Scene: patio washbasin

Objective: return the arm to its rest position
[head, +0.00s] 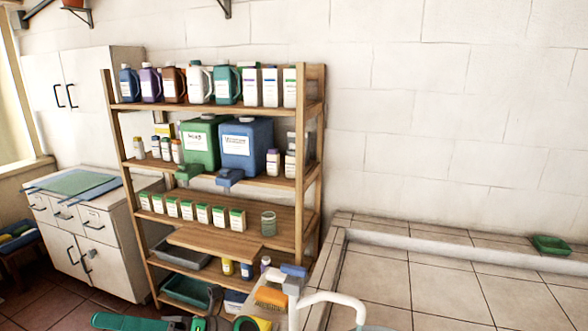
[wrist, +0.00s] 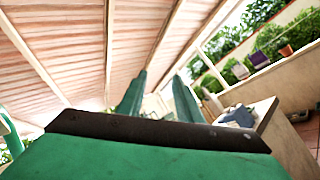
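In the wrist view my gripper (wrist: 159,78) shows two green fingers standing apart with a clear gap between them. It is open and nothing is held between the fingers. The wrist camera looks upward at a slant, toward the pinkish slatted roof (wrist: 65,45) and its pale beams. In the head view, green and dark parts along the bottom edge look like my folded arm; the fingers cannot be made out there.
A wooden shelf (head: 313,180) with bottles, cans and boxes stands against the white wall. A white faucet (head: 330,298) rises at the bottom, close to the green parts. The tiled counter (head: 420,285) at right is mostly bare, with a green dish (head: 551,245). A cabinet (head: 104,245) stands left.

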